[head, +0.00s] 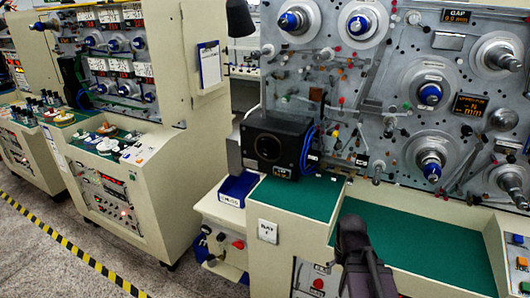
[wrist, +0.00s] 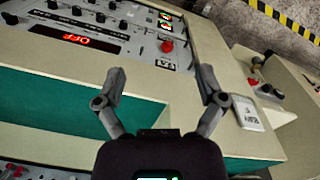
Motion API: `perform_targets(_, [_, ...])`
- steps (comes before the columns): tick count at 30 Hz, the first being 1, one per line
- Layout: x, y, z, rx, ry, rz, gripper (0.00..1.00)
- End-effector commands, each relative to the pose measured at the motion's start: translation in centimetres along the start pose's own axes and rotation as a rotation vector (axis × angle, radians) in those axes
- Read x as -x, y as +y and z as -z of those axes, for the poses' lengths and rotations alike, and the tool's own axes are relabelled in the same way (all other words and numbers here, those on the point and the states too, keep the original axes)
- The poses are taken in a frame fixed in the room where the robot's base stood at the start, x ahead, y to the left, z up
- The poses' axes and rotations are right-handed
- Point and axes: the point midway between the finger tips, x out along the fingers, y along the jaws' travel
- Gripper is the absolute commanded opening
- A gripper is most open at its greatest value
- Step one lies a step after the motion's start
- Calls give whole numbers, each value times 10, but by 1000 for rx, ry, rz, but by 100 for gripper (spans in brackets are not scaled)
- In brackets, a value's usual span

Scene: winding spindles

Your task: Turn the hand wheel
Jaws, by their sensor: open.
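My gripper (wrist: 161,84) is open and empty in the wrist view, its two grey fingers spread apart above the cream front of the winding machine. In the head view my dark gripper (head: 353,232) shows at the bottom centre, in front of the green worktop (head: 410,243). I cannot tell for sure which part is the hand wheel. The grey machine panel (head: 395,90) carries several round spindles, some with blue hubs, such as a blue-hubbed one (head: 430,94) and one lower down (head: 430,165). The gripper touches none of them.
A black box (head: 276,147) with a round opening stands on the worktop. A white label (head: 268,231) is on the machine's front. A red knob (head: 238,244) sits on a low side unit at left. Other cream machines stand at left, beside floor with yellow-black tape (head: 75,250).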

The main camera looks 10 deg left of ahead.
Motion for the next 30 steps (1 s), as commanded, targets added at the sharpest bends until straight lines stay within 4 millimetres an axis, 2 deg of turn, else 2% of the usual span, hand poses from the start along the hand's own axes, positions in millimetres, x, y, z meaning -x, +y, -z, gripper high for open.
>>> perform_targets(5, [-1, -1, 26, 115, 38, -100, 93])
perform_targets(8, [1, -4, 50, 235, 70, -199, 93])
perform_targets(13, [12, -17, 102, 511, 126, -427, 93])
perform_targets(17, [28, -37, 145, 747, 155, -627, 93])
perform_targets(23, [63, -88, 207, 1108, 164, -958, 93])
perform_targets(26, [83, -124, 234, 1282, 148, -1136, 93])
perform_targets(30, [113, -182, 265, 1506, 103, -1394, 93])
